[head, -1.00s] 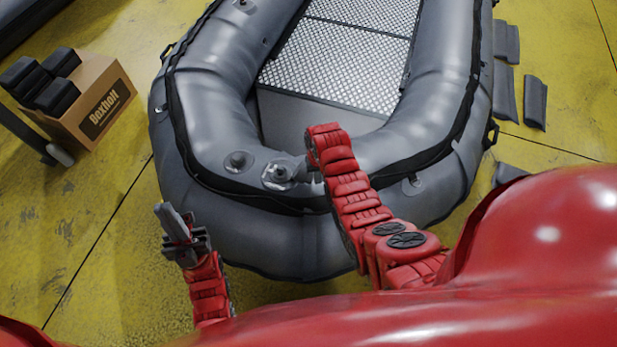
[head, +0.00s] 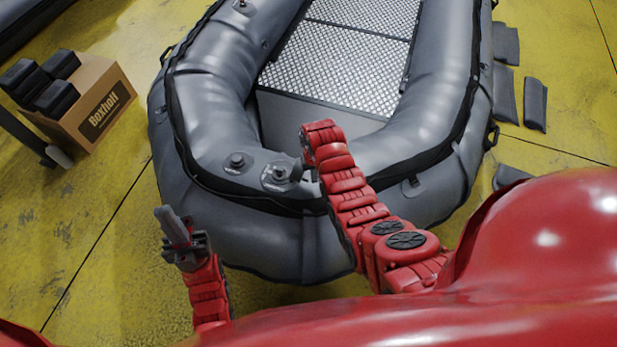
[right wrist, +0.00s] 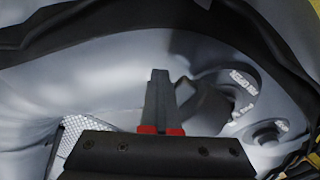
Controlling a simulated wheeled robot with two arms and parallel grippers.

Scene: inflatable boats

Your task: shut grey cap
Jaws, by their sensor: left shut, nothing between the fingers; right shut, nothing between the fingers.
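A grey cap (right wrist: 208,106) stands tilted beside a round valve seat with white lettering (right wrist: 243,92) on the inflatable boat (head: 330,240). In the head view the valve (head: 276,174) is on the boat's rounded near end. My right gripper (right wrist: 159,76) is shut and empty, with its fingers close to the cap, left of it in the right wrist view. I cannot tell whether they touch. In the head view my right wrist hides most of these fingers. My left gripper (head: 166,214) is shut and empty, over the floor left of the boat.
A second round grey fitting (head: 237,161) sits left of the valve; it shows in the right wrist view (right wrist: 268,134). A cardboard box (head: 98,108) with dark blocks on top stands at the left. Dark pads (head: 535,105) lie on the yellow floor at the right.

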